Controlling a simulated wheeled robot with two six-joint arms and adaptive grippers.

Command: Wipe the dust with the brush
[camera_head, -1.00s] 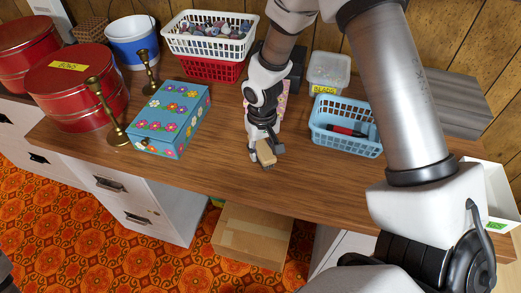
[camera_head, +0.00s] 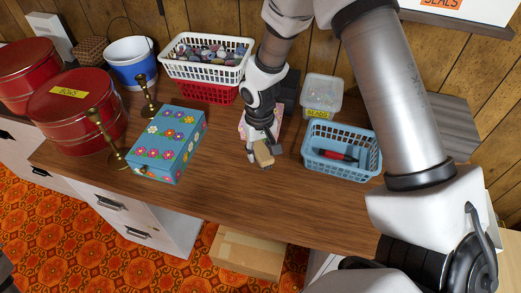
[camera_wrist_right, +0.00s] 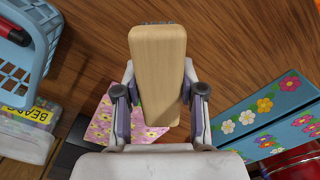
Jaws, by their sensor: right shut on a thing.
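My right gripper (camera_head: 260,148) is shut on the brush (camera_head: 263,153), a pale wooden block, above the middle of the brown table (camera_head: 235,195). In the right wrist view the brush (camera_wrist_right: 157,70) sits between both fingers of the gripper (camera_wrist_right: 158,95), with a strip of greyish bristles at its far end. I cannot tell whether the bristles touch the wood. I cannot make out any dust on the table. A pink floral cloth or pad (camera_wrist_right: 130,125) lies close by, partly hidden by the gripper. My left gripper is not in view.
A blue floral box (camera_head: 167,143) and brass candlesticks (camera_head: 110,150) stand left. A light blue basket (camera_head: 341,153) with a red-and-black item and a clear bin (camera_head: 322,95) stand right. A white basket (camera_head: 207,62) is behind. The table's front middle is clear.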

